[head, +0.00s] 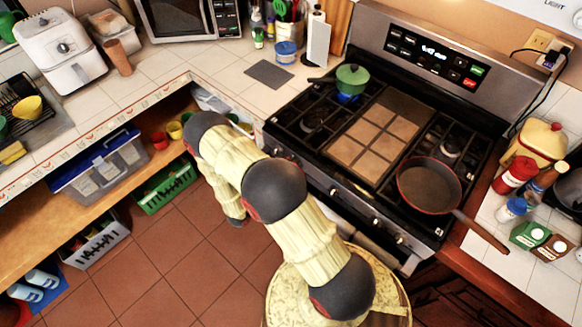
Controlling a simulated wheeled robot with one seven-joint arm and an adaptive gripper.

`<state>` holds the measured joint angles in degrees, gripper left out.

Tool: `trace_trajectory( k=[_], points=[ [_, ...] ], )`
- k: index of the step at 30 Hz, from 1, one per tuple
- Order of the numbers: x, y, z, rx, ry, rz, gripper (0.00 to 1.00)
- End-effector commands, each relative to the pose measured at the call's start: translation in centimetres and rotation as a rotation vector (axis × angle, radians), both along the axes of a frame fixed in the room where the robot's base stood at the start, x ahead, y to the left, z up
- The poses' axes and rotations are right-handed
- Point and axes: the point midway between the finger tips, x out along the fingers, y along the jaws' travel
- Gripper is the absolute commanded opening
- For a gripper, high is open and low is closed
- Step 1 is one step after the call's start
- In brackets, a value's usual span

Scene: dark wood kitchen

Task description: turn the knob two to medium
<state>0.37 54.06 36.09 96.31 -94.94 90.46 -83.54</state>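The stove (480,215) stands at the right of the head view, with a row of knobs along its front edge. Visible knobs include one near the middle (334,191), one further right (376,222) and one near the right end (399,239). Part of the left stretch of the row is hidden behind my arm. I cannot tell which knob is knob two, and the settings are too small to read. My arm bends up in front of the stove's left front, then down toward the floor. My gripper's fingers do not show.
A green pot (352,77) sits on the back left burner, with a blue patch beneath it. A pan (428,187) sits at the front right, its handle over the right counter. Open shelving with bins (105,165) lies left. The tiled floor (175,255) is clear.

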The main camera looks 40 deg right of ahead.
Motion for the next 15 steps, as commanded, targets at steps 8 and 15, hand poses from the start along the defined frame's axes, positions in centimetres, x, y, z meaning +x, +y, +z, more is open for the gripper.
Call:
trace_trajectory(
  k=[8,15],
  points=[
    [-0.06,0.00,0.03,-0.001,0.000,-0.001,0.50],
    [-0.07,0.13,0.05,-0.002,0.000,-0.001,0.50]
  ],
)
